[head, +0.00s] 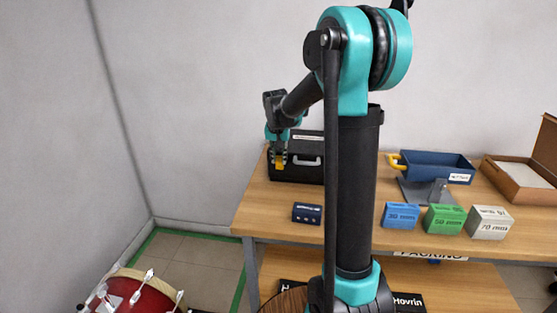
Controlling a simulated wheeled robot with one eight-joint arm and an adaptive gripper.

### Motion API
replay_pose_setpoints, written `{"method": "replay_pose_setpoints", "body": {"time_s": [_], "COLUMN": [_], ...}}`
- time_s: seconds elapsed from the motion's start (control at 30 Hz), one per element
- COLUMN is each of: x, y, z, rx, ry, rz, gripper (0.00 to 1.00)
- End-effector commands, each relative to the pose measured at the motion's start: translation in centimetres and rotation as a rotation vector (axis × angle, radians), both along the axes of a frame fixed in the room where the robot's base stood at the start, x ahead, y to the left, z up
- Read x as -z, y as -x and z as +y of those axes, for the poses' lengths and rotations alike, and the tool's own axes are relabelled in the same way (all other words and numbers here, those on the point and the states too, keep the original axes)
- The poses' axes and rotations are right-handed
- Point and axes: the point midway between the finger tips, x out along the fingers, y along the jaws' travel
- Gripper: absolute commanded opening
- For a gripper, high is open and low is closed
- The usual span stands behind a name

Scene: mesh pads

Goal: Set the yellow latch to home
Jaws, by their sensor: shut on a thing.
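A small yellow latch (280,163) shows at the front of the black case (296,174), near its left end, on the table. My gripper (279,151) points down at it from above, with its fingers shut on the yellow latch. The fingers are small here and partly cover the latch, so its exact setting is not clear. A pale handle (307,160) shows on the case front to the right of the latch. My own arm column hides the right end of the case.
The wooden table (272,204) holds a small dark blue box (307,213), blue (400,216), green (444,219) and grey (489,222) blocks, a blue bin (437,167) with a yellow handle, and an open cardboard box (522,181). A red drum (132,297) stands at lower left.

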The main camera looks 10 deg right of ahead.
Motion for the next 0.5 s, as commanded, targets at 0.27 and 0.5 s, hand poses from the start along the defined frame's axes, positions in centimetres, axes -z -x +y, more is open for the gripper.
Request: {"method": "replay_pose_setpoints", "body": {"time_s": [0.27, 0.5], "x": [-0.11, -0.12], "y": [-0.28, -0.28], "z": [-0.12, -0.11], "rx": [0.0, 0.0], "ry": [-0.013, -0.012], "rz": [0.039, 0.038], "gripper": [0.0, 0.38]}}
